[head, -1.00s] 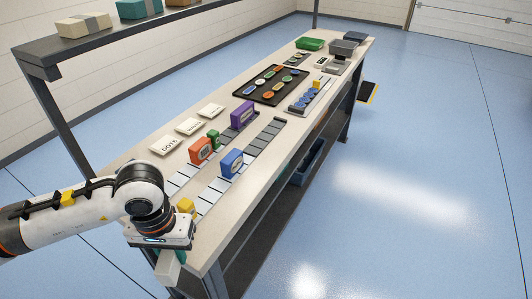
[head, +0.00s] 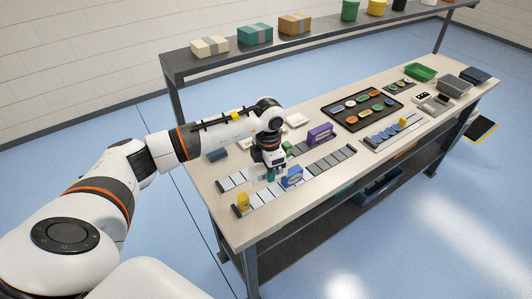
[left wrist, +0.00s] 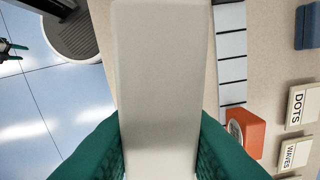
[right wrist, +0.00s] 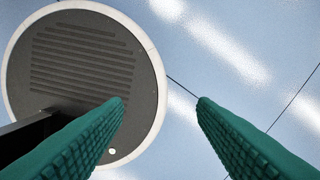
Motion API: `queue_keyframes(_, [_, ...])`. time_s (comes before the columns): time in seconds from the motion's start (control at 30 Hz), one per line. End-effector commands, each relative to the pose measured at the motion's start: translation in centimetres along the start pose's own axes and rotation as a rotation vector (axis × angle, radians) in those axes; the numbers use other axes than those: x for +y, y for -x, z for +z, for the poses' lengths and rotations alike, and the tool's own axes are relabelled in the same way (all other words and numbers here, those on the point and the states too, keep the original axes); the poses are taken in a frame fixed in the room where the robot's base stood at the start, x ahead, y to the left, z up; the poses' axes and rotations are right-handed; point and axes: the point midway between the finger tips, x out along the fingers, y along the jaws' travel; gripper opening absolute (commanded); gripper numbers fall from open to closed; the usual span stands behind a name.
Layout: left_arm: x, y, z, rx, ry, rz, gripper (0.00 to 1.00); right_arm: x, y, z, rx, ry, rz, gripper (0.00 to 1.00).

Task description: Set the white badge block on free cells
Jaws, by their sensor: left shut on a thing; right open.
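My left gripper (head: 270,173) is shut on the white badge block (left wrist: 158,80), which fills the middle of the left wrist view. It is over the two cell strips. The back strip has pale cells (head: 232,183), a green block (head: 287,147) and a purple block (head: 320,134). Its orange block (left wrist: 245,130) shows in the left wrist view. My right gripper (right wrist: 160,103) is open and empty over the floor.
A DOTS card (left wrist: 300,105) and a WAVES card (left wrist: 295,153) lie behind the strips. A dark tray (head: 340,124) with coloured badges and a small rack (head: 392,134) stand further right. A shelf (head: 320,45) runs above the table's back.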

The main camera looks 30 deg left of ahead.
Motion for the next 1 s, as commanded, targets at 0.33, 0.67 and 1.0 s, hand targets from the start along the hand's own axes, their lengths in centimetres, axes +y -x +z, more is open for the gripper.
queue_keyframes(0.33, [-1.2, -0.5, 0.3, -0.009, 0.177, 0.0, 0.04, -1.3, 0.6, -0.2, 0.003, -0.002, -0.016, 0.52])
queue_keyframes(0.67, [-1.1, -3.8, 0.4, -0.009, 0.172, 0.001, 0.04, -1.2, -1.4, -0.3, 0.003, -0.002, -0.016, 0.52])
queue_keyframes(1.0, [-1.2, -7.9, 0.4, -0.009, 0.172, 0.0, 0.04, -1.1, -4.8, -0.6, 0.003, -0.001, -0.014, 0.52])
